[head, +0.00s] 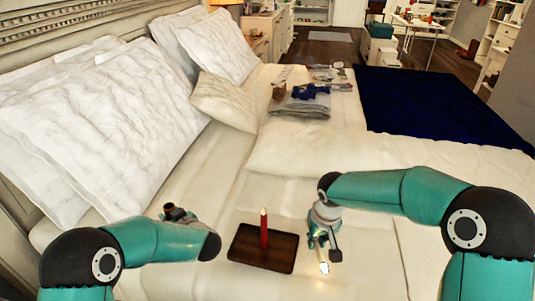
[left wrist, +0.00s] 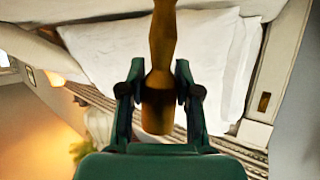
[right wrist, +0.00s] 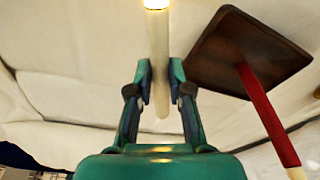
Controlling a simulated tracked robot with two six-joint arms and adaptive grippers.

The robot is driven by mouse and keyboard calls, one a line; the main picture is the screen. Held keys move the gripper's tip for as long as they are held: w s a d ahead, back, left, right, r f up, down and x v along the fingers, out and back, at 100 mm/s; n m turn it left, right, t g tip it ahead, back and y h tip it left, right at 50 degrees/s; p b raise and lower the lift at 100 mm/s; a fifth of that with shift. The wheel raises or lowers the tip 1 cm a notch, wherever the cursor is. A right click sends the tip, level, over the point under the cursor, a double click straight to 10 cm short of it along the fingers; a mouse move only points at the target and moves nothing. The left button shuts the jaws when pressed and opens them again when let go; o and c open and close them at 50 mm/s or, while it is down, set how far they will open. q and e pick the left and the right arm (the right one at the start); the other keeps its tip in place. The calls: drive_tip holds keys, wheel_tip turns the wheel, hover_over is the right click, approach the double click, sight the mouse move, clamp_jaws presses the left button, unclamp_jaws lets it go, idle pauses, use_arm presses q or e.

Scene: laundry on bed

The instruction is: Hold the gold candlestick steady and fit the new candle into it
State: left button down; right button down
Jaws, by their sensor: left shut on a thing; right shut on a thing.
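The gold candlestick (left wrist: 162,45) is between the fingers of my left gripper (left wrist: 160,85) in the left wrist view, which is shut on it. Its far end runs out of that picture. In the head view my left arm largely hides this gripper. My right gripper (right wrist: 160,80) is shut on a pale cream candle (right wrist: 158,50), whose far end looks bright white. In the head view the candle (head: 324,268) points down below my right gripper (head: 320,240), right of the wooden tray. The candle and the candlestick are well apart.
A red stick with a cream tip (head: 264,230) stands on a dark wooden tray (head: 248,256) between my grippers. White pillows (head: 110,110) lie at the left. Folded clothes (head: 300,105) and a dark blue blanket (head: 430,105) lie farther back. The bed around the tray is clear.

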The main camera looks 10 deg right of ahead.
drive_tip(key=shift+a+r+m, duration=0.35)
drive_tip(key=shift+a+m, duration=0.05)
drive_tip(key=shift+m, duration=0.2)
drive_tip(key=a+r+m+g+y, duration=0.4)
drive_tip(key=a+r+m+y, duration=0.3)
drive_tip(key=a+r+m, duration=0.8)
drive_tip(key=w+a+r+m+t+y, duration=0.1)
drive_tip(key=w+a+y, duration=0.3)
drive_tip(key=a, duration=0.6)
drive_tip(key=w+a+r+m+t+y, duration=0.2)
drive_tip(key=w+a+r+t+y, duration=0.1)
drive_tip(key=w+a, duration=0.6)
drive_tip(key=a+r+y, duration=0.1)
drive_tip(key=y, duration=0.1)
drive_tip(key=shift+w+a+r+y, duration=0.2)
drive_tip(key=shift+a+r+y, duration=0.1)
drive_tip(key=shift+f, duration=2.85)
drive_tip(key=shift+s+f, duration=0.2)
drive_tip(key=shift+f, duration=2.2)
